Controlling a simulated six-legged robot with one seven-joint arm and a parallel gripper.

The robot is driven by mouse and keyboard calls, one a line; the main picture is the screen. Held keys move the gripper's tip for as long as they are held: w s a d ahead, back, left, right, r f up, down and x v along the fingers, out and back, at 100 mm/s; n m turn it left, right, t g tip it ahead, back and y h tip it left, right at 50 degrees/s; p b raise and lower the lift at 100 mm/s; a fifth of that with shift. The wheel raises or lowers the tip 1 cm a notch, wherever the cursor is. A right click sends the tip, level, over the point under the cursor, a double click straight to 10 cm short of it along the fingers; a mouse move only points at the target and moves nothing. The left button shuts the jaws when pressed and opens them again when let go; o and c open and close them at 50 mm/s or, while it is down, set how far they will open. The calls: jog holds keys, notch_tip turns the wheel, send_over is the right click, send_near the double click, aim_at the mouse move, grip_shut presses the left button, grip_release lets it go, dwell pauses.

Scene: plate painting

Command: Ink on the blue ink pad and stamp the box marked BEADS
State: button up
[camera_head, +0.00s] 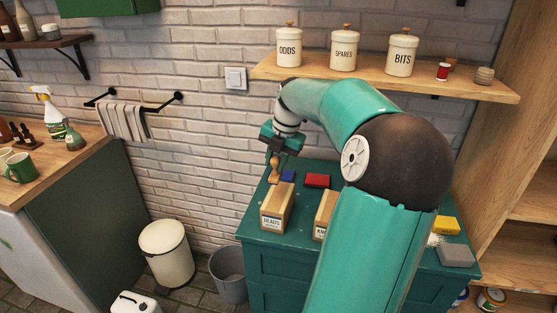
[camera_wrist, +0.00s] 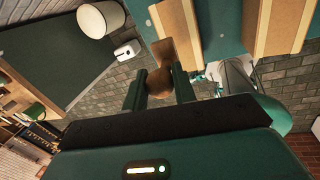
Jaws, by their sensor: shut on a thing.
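My gripper (camera_head: 276,155) is shut on a wooden stamp (camera_head: 274,172) and points down over the back left of the green cabinet top. In the wrist view the stamp's rounded handle (camera_wrist: 160,82) sits between my two fingers. The blue ink pad (camera_head: 288,176) lies just right of the stamp, partly hidden; I cannot tell whether the stamp touches it. The box marked BEADS (camera_head: 272,222) stands in front of them at the cabinet's left side. The stamp's face is hidden.
A red ink pad (camera_head: 317,181) lies right of the blue one. A second box (camera_head: 321,228) stands right of BEADS, partly behind my arm. A yellow block (camera_head: 446,225) and a grey block (camera_head: 456,256) lie at the right. A shelf (camera_head: 380,82) with canisters hangs above.

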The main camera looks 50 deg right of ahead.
aim_at(279, 180)
jog(key=shift+s+d+r, duration=0.15)
jog(key=shift+s+d, duration=0.05)
jog(key=shift+s, duration=0.05)
jog(key=shift+n, duration=0.3)
jog(key=shift+f, duration=2.95)
jog(key=shift+f, duration=0.5)
jog(key=shift+r, duration=3.5)
